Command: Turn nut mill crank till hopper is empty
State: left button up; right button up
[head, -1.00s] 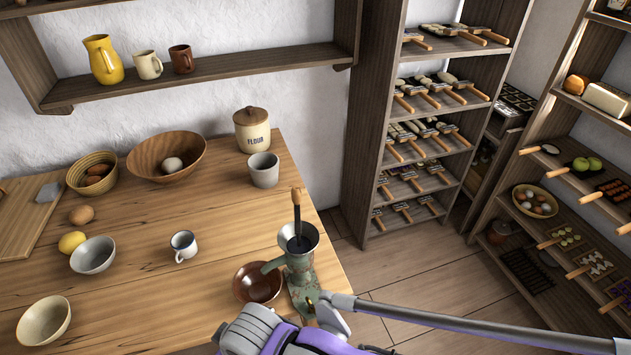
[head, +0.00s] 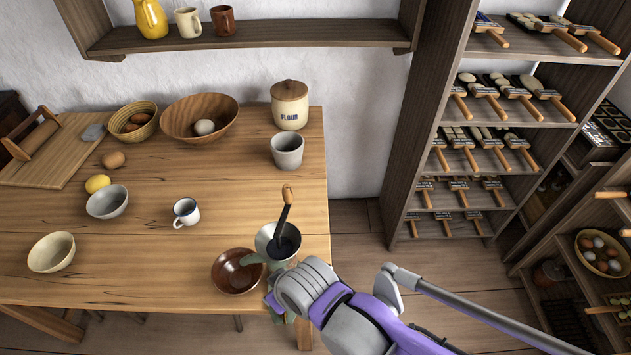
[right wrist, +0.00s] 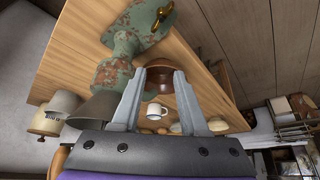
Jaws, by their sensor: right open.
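The green nut mill (right wrist: 113,75) stands at the table's right front corner. Its grey hopper (head: 264,238) opens upward and has a dark interior; whether nuts lie in it I cannot tell. A dark bar with a wooden grip (head: 288,194), apparently the crank, rises above the hopper, slightly tilted. A brown bowl (head: 230,273) sits left of the mill beside its spout. My right gripper (right wrist: 159,74) is open and empty, close beside the mill body, the bowl showing between its fingers. In the head view my right wrist hides the mill's lower part. My left gripper is out of view.
A white mug (head: 186,212), a grey cup (head: 287,151), a flour jar (head: 290,105) and several bowls stand on the table (head: 150,250). A shelf rack (head: 420,130) stands to the right. Floor shows between table and rack.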

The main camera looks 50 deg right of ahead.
aim_at(287, 192)
jog(key=k+l, duration=0.1)
jog(key=l, duration=0.3)
jog(key=k+l, duration=0.1)
jog(key=l, duration=0.35)
jog(key=k+l, duration=0.15)
jog(key=l, duration=0.25)
jog(key=k+l, duration=0.1)
jog(key=l, duration=0.35)
